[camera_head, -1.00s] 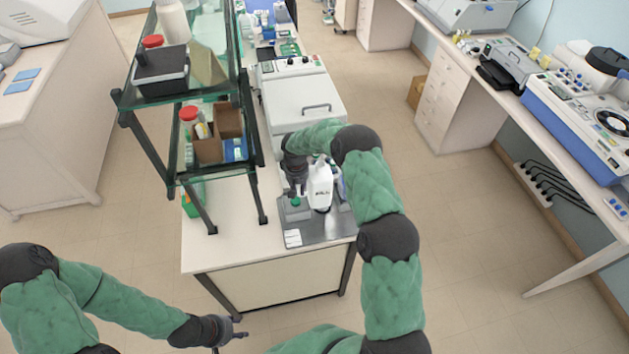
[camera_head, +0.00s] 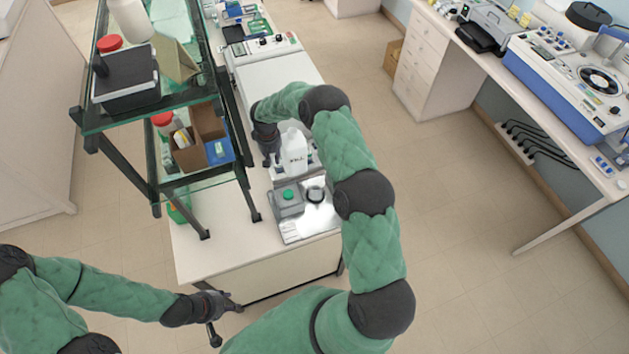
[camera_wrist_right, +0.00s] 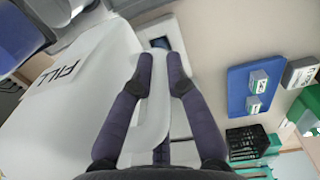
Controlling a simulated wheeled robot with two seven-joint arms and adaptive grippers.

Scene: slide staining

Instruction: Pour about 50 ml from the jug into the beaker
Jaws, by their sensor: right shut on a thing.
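The white jug (camera_head: 294,158), with a dark label, stands roughly upright in the head view at the back of the metal tray (camera_head: 295,232). I cannot tell if it touches the tray. My right gripper (camera_head: 271,155) is at its left side. In the right wrist view my right gripper (camera_wrist_right: 160,75) is shut on the handle of the jug (camera_wrist_right: 100,75), whose label reads FILL. A round dark-rimmed item (camera_head: 316,194), perhaps the beaker, sits on the tray in front of the jug; its contents are unclear. My left gripper (camera_head: 226,321) is open and empty, low before the bench's front edge.
A grey block with a green top (camera_head: 288,197) sits on the tray's left. A glass shelf rack (camera_head: 150,110) with bottles and boxes stands left of the tray. A white machine (camera_head: 275,88) is behind the jug. The front of the bench (camera_head: 220,250) is clear.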

